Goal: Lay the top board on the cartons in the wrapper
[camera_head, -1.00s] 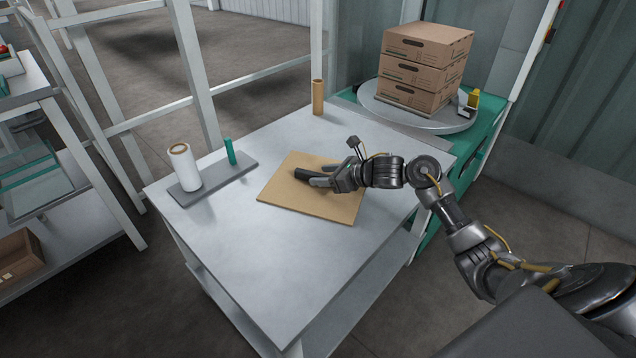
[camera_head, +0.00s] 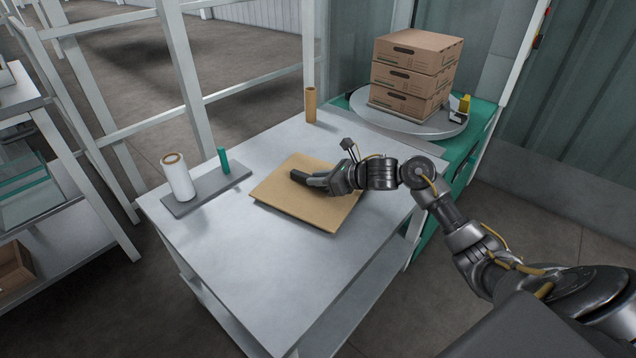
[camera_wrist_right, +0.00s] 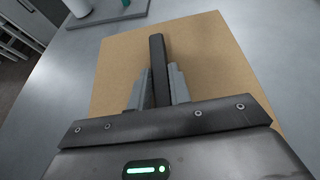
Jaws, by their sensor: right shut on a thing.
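The tan top board (camera_head: 300,210) is over the grey table, with a thin shadow along its near edge; whether it is clear of the tabletop is hard to tell. My right gripper (camera_head: 323,181) is at the board's middle, shut on a dark bar (camera_wrist_right: 157,60) that runs across the board between the fingers and looks like its handle. The board fills much of the right wrist view (camera_wrist_right: 215,60). Three brown cartons (camera_head: 412,77) stand stacked on the wrapper's round grey turntable (camera_head: 385,118) at the back right. My left gripper is out of view.
A white film roll (camera_head: 177,178) and a green tube (camera_head: 223,161) stand on a grey plate (camera_head: 190,205) at the table's left. A tan tube (camera_head: 311,105) stands at the back edge. A yellow item (camera_head: 464,104) sits beside the cartons. The table's front is clear.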

